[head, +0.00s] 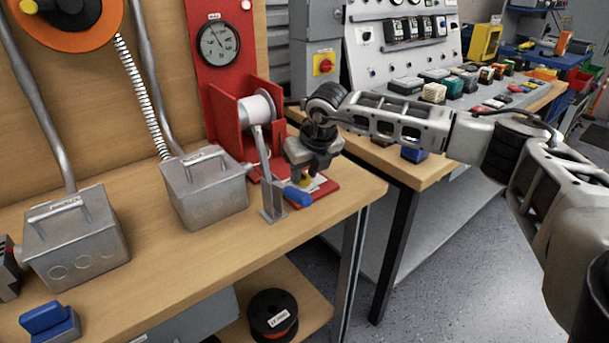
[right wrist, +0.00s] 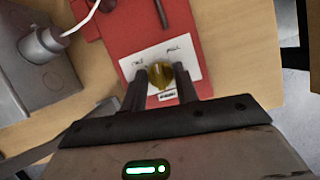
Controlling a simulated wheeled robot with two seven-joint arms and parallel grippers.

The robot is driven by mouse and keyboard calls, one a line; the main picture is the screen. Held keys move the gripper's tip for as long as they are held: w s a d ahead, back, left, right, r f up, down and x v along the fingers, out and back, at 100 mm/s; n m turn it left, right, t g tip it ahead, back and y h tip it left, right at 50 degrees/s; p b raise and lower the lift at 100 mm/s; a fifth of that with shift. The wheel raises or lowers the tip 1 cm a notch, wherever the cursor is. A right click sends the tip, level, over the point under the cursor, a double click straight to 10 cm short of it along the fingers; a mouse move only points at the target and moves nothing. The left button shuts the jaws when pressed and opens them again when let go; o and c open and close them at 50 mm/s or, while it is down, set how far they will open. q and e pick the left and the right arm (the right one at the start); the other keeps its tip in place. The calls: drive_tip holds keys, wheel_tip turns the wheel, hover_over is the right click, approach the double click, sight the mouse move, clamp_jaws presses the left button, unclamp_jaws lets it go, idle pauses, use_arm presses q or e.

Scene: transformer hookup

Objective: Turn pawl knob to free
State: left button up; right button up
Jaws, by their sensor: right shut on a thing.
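The pawl knob (right wrist: 160,75) is a small yellow knob on a white label plate (right wrist: 187,56) on the red winch base (right wrist: 130,25). In the right wrist view it sits between the two dark fingers of my right gripper (right wrist: 160,84), which is shut on it. In the head view my right gripper (head: 305,174) points down over the red base, and only a bit of yellow shows below it. The label's printed words are too small to read surely. My left gripper is not in view.
The red winch stand holds a pale drum (head: 257,107) and a dial gauge (head: 218,44). A crank with a blue handle (head: 297,196) stands close beside my right gripper. Grey metal boxes (head: 205,188) sit to the left on the wooden bench (head: 180,262).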

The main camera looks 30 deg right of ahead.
drive_tip(key=n+y, duration=0.1)
drive_tip(key=n, duration=0.1)
drive_tip(key=n+y, duration=0.1)
drive_tip(key=n, duration=0.2)
drive_tip(key=shift+d+n, duration=0.2)
drive_tip(key=shift+n, duration=0.1)
drive_tip(key=n+g, duration=0.1)
drive_tip(key=n, duration=0.1)
drive_tip(key=n+y, duration=0.1)
drive_tip(key=n, duration=0.1)
drive_tip(key=shift+w+d+n+g+y, duration=0.1)
drive_tip(key=shift+n+g+y, duration=0.2)
drive_tip(key=shift+g, duration=0.1)
drive_tip(key=o, duration=1)
drive_tip(key=shift+c, duration=0.2)
